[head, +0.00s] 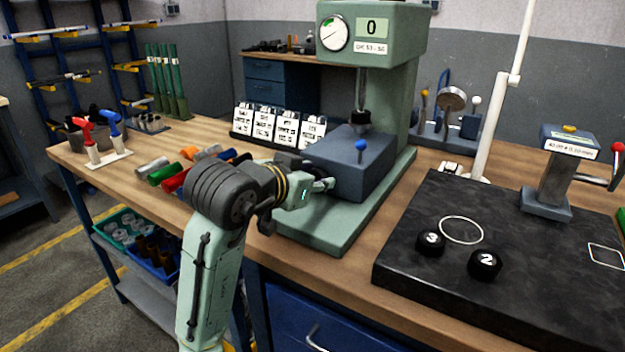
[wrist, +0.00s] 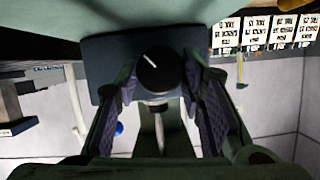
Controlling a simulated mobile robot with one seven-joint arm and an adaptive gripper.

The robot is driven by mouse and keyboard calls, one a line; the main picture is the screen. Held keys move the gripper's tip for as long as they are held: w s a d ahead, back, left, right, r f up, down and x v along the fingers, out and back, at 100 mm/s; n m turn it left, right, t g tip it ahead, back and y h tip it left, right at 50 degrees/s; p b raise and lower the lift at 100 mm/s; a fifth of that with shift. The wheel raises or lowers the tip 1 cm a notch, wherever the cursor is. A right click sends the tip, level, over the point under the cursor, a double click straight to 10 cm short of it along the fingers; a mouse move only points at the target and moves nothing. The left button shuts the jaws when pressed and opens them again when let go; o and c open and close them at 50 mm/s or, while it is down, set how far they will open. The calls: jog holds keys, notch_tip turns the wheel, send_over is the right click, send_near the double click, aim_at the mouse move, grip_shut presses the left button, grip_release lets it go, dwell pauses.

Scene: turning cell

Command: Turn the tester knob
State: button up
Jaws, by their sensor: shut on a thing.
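The tester (head: 392,90) is a green press-like stand with a round dial (head: 334,33) and a display (head: 372,27) reading 0. A card below the display reads "OK: 53 - 56". The black round tester knob (wrist: 158,74) with a white pointer line shows in the wrist view, on a dark block (wrist: 105,58); the line slants toward the upper left. My gripper (wrist: 162,84) is shut on the knob, one finger at each side. In the head view my gripper (head: 322,185) is at the blue-grey block's (head: 352,165) near side and hides the knob.
Coloured cylinders (head: 173,180) lie left of my arm. A black slab (head: 480,205) with pucks marked 3 (head: 430,243) and 2 (head: 485,265) is at right.

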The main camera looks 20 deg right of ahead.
jog(key=shift+s+m+t+b, duration=0.1)
jog(key=shift+m+t+b, duration=0.25)
jog(key=shift+m, duration=0.45)
jog(key=o, duration=1.1)
jog(key=shift+y, duration=0.3)
jog(key=v, duration=1.2)
